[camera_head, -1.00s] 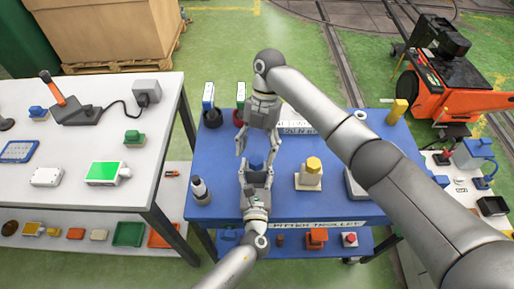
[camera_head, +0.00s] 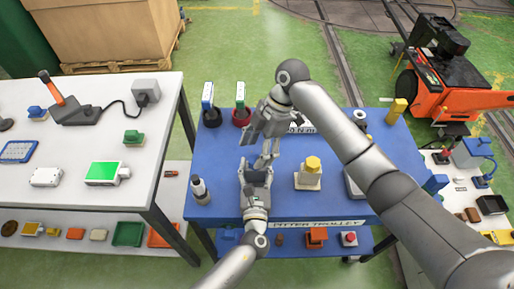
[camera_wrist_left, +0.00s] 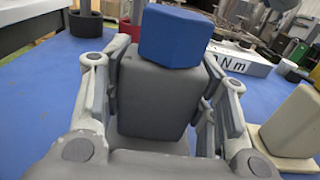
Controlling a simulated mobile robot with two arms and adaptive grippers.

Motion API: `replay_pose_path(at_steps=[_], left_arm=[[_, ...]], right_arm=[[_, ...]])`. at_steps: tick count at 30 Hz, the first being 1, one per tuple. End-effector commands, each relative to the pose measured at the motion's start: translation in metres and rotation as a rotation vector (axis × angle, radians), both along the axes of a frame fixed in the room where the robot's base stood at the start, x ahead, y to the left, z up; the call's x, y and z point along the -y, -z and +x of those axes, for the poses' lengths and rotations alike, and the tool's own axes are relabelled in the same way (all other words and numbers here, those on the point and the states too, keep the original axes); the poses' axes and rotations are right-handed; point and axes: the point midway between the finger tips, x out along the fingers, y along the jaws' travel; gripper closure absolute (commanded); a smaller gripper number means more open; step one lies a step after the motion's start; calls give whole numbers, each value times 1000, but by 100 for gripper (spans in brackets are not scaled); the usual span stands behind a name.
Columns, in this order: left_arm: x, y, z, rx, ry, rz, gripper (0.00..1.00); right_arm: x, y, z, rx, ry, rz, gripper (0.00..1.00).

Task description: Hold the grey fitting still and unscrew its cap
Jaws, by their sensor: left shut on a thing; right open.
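The grey fitting (camera_wrist_left: 158,90) stands upright in the left wrist view, with a blue cap (camera_wrist_left: 175,37) on its top. My left gripper (camera_head: 256,172) is shut on the grey fitting, a finger on each side of its body. In the head view the fitting and cap are mostly hidden by the grippers. My right gripper (camera_head: 262,146) is open and tilted, just behind and above the left one. Whether its fingers touch the cap cannot be told.
A pale fitting with a yellow cap (camera_head: 313,163) stands close on the right. A dark and white cylinder (camera_head: 200,190) stands on the left of the blue trolley top (camera_head: 222,165). Black (camera_head: 209,118) and red (camera_head: 241,117) holders are behind. A white table (camera_head: 70,150) is farther left.

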Motion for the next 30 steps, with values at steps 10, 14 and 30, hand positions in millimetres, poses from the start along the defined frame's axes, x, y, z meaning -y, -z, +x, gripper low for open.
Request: replay_pose_path(at_steps=[10, 14, 30], left_arm=[[0, 0, 0, 0, 0, -1, 90], [0, 0, 0, 0, 0, 0, 90], [0, 0, 0, 0, 0, 0, 90]], right_arm=[[0, 1, -3, 0, 351, 2, 36], [0, 0, -3, 1, 459, 2, 36], [-1, 0, -5, 0, 880, 1, 36]])
